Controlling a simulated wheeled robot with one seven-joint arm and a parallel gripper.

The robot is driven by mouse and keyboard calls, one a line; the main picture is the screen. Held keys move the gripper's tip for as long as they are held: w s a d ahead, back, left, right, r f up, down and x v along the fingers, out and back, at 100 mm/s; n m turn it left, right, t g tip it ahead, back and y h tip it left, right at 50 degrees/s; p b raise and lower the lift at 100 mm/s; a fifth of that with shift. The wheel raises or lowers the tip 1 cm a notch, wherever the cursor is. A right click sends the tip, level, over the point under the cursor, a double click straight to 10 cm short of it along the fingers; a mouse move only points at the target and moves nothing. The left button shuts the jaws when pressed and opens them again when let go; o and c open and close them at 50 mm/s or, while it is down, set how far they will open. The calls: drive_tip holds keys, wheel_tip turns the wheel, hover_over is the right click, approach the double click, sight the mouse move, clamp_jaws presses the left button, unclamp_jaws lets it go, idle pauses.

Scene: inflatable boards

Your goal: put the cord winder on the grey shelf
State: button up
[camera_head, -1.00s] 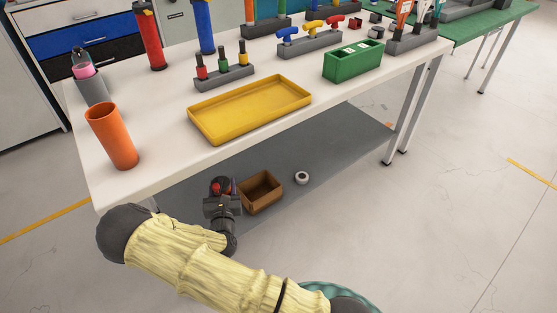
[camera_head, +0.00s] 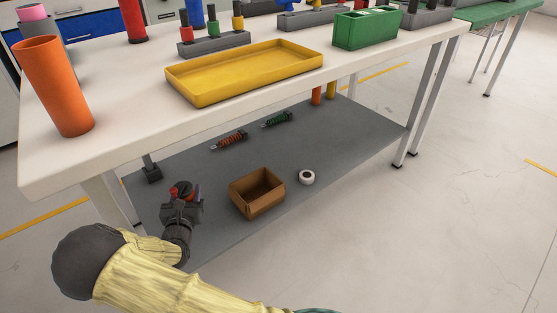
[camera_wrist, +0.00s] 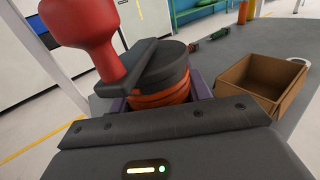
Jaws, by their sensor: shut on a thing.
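The cord winder (camera_wrist: 165,70) has a red handle, a black disc and orange cord wound below it. My gripper (camera_head: 184,202) is shut on it, and its red top shows small in the head view (camera_head: 181,188). In the wrist view the front of my gripper hides its lower part. The grey shelf (camera_head: 335,140) is the low board under the white table. My gripper and the winder are over its left end. I cannot tell whether the winder touches the shelf.
A brown open box (camera_head: 258,194) stands on the shelf right of my gripper, with a white roll (camera_head: 307,177) beside it. A red-orange coiled tool (camera_head: 229,141) and a green one (camera_head: 277,119) lie farther back. The white tabletop (camera_head: 130,130) is overhead; a table leg (camera_head: 110,200) is close left.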

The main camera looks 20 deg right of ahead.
drive_tip(key=shift+w+a+f+b, duration=0.25)
drive_tip(key=shift+w+f+b, duration=0.05)
drive_tip(key=shift+f, duration=0.15)
drive_tip(key=shift+r, duration=0.1)
wheel_tip(320, 180, down, 6)
drive_tip(key=b, duration=0.4)
drive_tip(key=shift+f, duration=0.2)
drive_tip(key=shift+r, duration=0.1)
drive_tip(key=shift+w, duration=0.1)
wheel_tip(320, 180, down, 4)
drive_tip(key=b, duration=0.2)
drive_tip(key=shift+b, duration=0.4)
drive_tip(key=shift+r, duration=0.1)
